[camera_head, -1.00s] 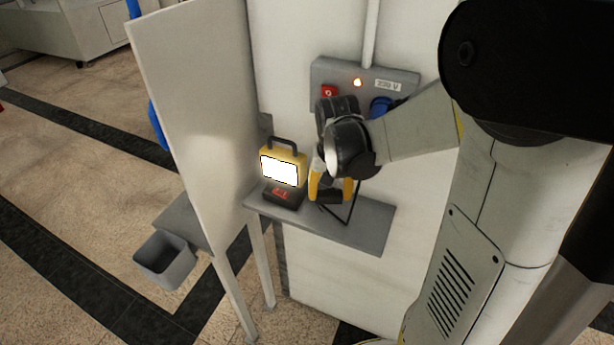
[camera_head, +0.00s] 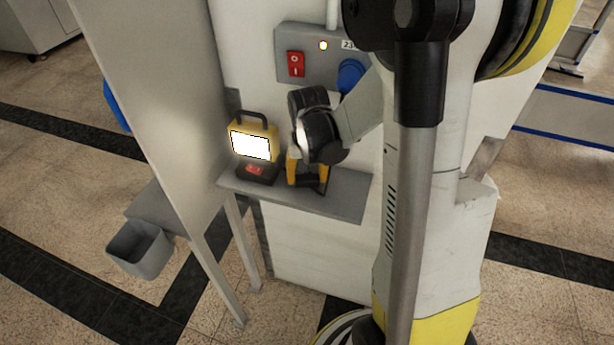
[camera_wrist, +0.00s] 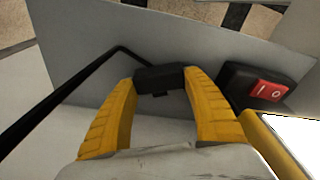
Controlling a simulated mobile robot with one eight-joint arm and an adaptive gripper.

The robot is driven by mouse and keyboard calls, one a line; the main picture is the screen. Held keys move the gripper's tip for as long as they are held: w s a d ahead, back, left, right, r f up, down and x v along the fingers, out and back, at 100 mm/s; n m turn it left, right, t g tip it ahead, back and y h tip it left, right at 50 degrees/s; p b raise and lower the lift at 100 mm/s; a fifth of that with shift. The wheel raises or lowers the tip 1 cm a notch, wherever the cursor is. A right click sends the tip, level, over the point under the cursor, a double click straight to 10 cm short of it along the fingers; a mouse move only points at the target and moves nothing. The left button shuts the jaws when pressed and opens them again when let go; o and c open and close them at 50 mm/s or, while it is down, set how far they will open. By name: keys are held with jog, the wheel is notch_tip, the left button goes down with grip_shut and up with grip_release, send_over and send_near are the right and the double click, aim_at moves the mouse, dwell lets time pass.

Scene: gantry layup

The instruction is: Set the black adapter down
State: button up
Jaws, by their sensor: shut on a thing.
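My gripper (camera_wrist: 160,78) has yellow fingers and is shut on the black adapter (camera_wrist: 158,76) in the wrist view. The adapter is a small dark block between the fingertips, with a black cable running off to the left. In the head view my gripper (camera_head: 307,183) is low over the grey shelf (camera_head: 345,192), right of the work lamp. The adapter is mostly hidden there by the gripper. I cannot tell whether it touches the shelf.
A lit yellow lamp (camera_head: 252,143) stands on the shelf's left side, with a red rocker switch (camera_wrist: 270,90) in front. A wall socket box (camera_head: 308,68) is above. A tall panel (camera_head: 150,100) borders the left. The shelf's right end is clear.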

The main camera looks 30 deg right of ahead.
aim_at(308, 180)
jog(key=o, duration=1.3)
jog(key=shift+f, duration=0.15)
jog(key=shift+o, duration=0.2)
notch_tip(308, 180, up, 11)
jog(key=s+p, duration=0.1)
jog(key=p, duration=0.2)
jog(key=s+a+r+n+t, duration=0.2)
jog(key=s+a+r+n, duration=0.1)
jog(key=a, duration=0.4)
jog(key=s+a+r+n+t, duration=0.3)
jog(key=s+a+r, duration=0.2)
jog(key=s+a, duration=0.2)
jog(key=shift+s+a+t+y, duration=0.3)
jog(key=shift+s+a+y, duration=0.1)
jog(key=shift+r, duration=0.1)
